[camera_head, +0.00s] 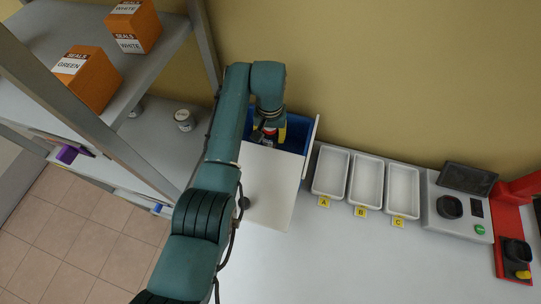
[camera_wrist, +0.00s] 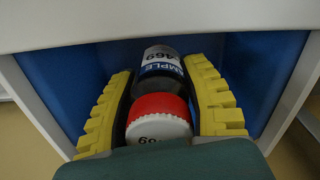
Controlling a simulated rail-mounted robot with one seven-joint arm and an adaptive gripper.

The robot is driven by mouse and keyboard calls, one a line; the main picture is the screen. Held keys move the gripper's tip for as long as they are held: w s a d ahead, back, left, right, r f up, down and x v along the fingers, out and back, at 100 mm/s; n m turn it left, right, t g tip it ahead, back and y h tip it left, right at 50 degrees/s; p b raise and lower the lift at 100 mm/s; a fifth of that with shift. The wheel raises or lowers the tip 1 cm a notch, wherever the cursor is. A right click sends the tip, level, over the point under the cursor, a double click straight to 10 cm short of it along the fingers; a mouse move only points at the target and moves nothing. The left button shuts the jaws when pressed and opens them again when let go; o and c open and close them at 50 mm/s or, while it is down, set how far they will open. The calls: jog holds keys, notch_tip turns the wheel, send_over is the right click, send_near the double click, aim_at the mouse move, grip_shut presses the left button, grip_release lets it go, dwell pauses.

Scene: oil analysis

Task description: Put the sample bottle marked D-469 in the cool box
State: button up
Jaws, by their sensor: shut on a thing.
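My gripper (camera_head: 268,134) reaches down into the open cool box (camera_head: 297,137), which has a blue inside and white walls. In the wrist view, the yellow-padded fingers (camera_wrist: 162,72) are shut on the sample bottle (camera_wrist: 160,110). The bottle has a red cap, a dark body and a label reading "469" and "SAMPLE"; the first part of the mark is not readable. The blue inside of the box (camera_wrist: 265,75) surrounds the bottle and fingers. In the head view, my arm hides most of the bottle. I cannot tell whether the bottle touches the box floor.
A white panel (camera_head: 268,185) lies in front of the blue opening. Trays A (camera_head: 330,172), B (camera_head: 366,181) and C (camera_head: 402,190) stand to the right, then a scale (camera_head: 460,205). A shelf with orange seal boxes (camera_head: 88,78) is at the left.

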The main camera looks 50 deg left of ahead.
aim_at(270, 135)
notch_tip(270, 135, down, 8)
jog(key=shift+r+b, duration=0.1)
jog(key=shift+b, duration=0.75)
jog(key=o, duration=1.2)
notch_tip(270, 135, up, 12)
jog(key=shift+r+p, duration=0.1)
jog(key=shift+p, duration=1.1)
